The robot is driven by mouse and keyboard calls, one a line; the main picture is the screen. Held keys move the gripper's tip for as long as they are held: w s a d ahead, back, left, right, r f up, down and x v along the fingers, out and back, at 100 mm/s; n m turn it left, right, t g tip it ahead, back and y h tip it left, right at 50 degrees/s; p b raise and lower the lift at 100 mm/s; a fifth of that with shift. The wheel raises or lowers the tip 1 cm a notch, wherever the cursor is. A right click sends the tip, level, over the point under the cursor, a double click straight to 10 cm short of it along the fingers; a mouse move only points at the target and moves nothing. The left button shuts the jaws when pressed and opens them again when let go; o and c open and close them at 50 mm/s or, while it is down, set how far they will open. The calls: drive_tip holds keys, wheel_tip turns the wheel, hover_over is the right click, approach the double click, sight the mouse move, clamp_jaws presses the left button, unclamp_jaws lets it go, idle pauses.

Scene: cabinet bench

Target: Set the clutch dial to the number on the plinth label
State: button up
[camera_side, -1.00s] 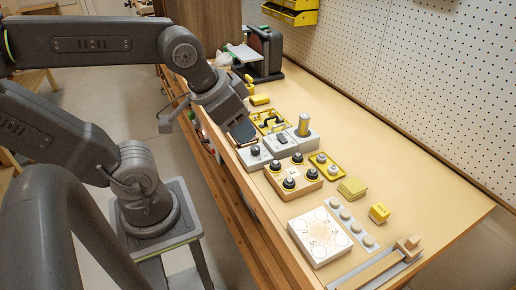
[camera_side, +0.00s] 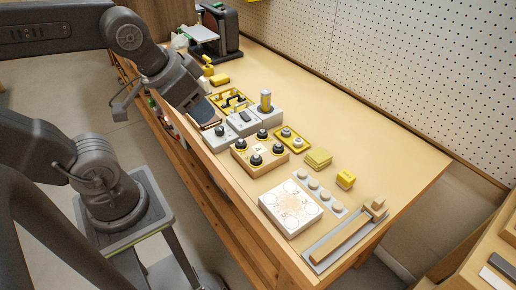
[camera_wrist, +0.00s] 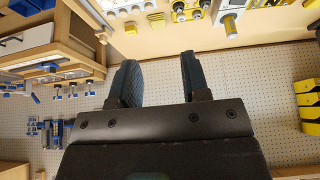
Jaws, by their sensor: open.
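Pale grey plinths stand in a row near the bench's front edge in the side view. The front one (camera_side: 221,143) bears a black knob (camera_side: 219,131), the middle one (camera_side: 240,128) a small dark part, and the back one (camera_side: 276,116) an upright yellow-and-grey cylinder (camera_side: 266,99). The cylinder also shows in the wrist view (camera_wrist: 229,24). I cannot tell which part is the clutch dial. Label and dial numbers are too small to read. My gripper (camera_side: 205,117) is tilted down beside the front plinth, apparently above it. Its two fingers (camera_wrist: 157,75) are apart and empty in the wrist view.
A wooden block with several black knobs (camera_side: 240,157), a yellow tray with knobs (camera_side: 305,147), yellow pads (camera_side: 318,158) and a white numbered board (camera_side: 290,226) lie toward the front right. A machine (camera_side: 219,30) stands at the back. The bench's right side (camera_side: 370,135) is clear.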

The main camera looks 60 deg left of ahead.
drive_tip(key=shift+o, duration=1.5)
drive_tip(key=w+a+f+n+g, duration=0.1)
drive_tip(key=w+a+f+g, duration=0.1)
drive_tip(key=w+a, duration=0.6)
drive_tip(key=shift+w+f+g+y, duration=0.25)
drive_tip(key=shift+w+g+y, duration=0.05)
drive_tip(key=shift+g+y, duration=0.1)
drive_tip(key=n+g, duration=0.1)
drive_tip(key=g, duration=0.2)
hover_over(219, 128)
wheel_tip(219, 128, down, 10)
drive_tip(key=shift+h, duration=0.4)
wheel_tip(219, 128, down, 13)
drive_tip(key=shift+w+f, duration=0.1)
drive_tip(key=shift+f, duration=0.05)
drive_tip(key=shift+c, duration=0.2)
drive_tip(key=c, duration=0.9)
